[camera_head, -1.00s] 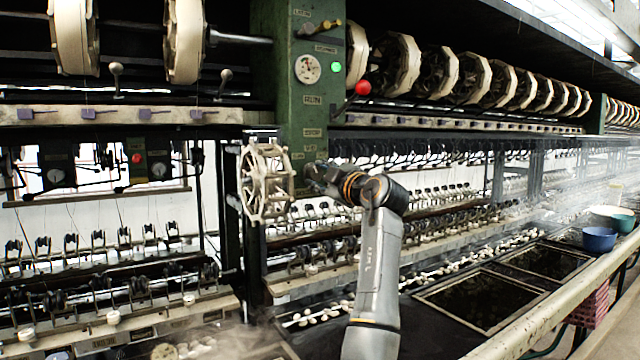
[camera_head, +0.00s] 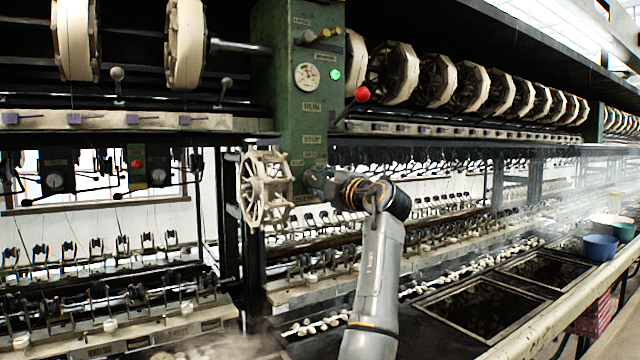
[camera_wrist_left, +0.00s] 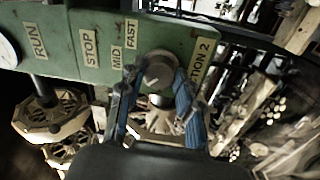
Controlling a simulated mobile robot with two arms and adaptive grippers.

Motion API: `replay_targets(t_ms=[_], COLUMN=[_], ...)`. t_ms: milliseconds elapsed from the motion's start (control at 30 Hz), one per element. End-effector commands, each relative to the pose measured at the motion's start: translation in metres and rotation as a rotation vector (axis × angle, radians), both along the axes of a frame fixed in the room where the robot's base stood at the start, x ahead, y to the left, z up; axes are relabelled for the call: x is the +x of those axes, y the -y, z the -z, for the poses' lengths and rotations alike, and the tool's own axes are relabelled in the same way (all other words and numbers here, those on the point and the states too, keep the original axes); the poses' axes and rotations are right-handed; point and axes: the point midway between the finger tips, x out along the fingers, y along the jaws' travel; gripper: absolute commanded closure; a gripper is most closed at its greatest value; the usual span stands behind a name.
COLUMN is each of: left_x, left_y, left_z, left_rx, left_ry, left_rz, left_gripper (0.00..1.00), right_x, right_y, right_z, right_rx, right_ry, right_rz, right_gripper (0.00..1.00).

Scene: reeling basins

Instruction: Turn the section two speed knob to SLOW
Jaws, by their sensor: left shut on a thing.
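The speed knob (camera_wrist_left: 160,70) is a round grey knob on the green control panel (camera_wrist_left: 92,62) in the left wrist view. Labels MID (camera_wrist_left: 117,60) and FAST (camera_wrist_left: 132,33) sit beside it, and a partly covered label ending in "TION 2" (camera_wrist_left: 199,62). No SLOW label can be read. My left gripper (camera_wrist_left: 156,78) is shut on the knob, one blue-padded finger on each side. A pale mark shows on the knob, but its exact setting is unclear. In the head view my left gripper (camera_head: 318,182) is at the lower green post (camera_head: 312,130); the knob is hidden there.
A pale spoked reel (camera_head: 265,188) stands just left of my gripper. A red-ball lever (camera_head: 361,94) sticks out above. Steaming basins (camera_head: 480,305) and a pale rail (camera_head: 545,318) lie to the right, with a blue bowl (camera_head: 600,247).

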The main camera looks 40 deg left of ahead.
Motion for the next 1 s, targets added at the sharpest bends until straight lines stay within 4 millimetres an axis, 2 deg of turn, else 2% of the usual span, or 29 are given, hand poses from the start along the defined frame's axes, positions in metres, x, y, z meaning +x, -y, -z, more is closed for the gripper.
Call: replay_targets(t_ms=[200, 233, 333, 600, 733, 867, 1000], left_x=[0.000, 0.000, 0.000, 0.000, -0.001, -0.007, -0.015], left_y=[0.000, 0.000, 0.000, 0.000, 0.007, 0.027, 0.057], left_z=[0.001, 0.001, 0.001, 0.001, 0.001, 0.002, 0.005], left_rx=[-0.003, -0.003, -0.003, -0.001, 0.001, 0.001, 0.000], left_ry=[0.000, 0.000, -0.001, 0.000, -0.001, 0.000, 0.000], left_rz=[0.000, 0.000, 0.000, 0.000, 0.001, 0.002, 0.005], left_gripper=[0.97, 0.62, 0.43, 0.43, 0.43, 0.43, 0.43], right_x=[0.000, 0.000, 0.000, 0.000, 0.000, 0.000, 0.000], right_y=[0.000, 0.000, 0.000, 0.004, 0.004, 0.003, 0.002], right_z=[0.000, 0.000, 0.000, 0.000, 0.000, 0.000, 0.000], right_rx=[0.000, 0.000, -0.001, -0.004, -0.005, -0.003, -0.002], right_ry=[0.000, 0.000, 0.000, 0.000, 0.000, 0.001, 0.000], right_rz=[0.000, 0.000, 0.000, -0.002, -0.002, -0.001, -0.001], right_gripper=[0.60, 0.60, 0.60, 0.60, 0.60, 0.60, 0.60])
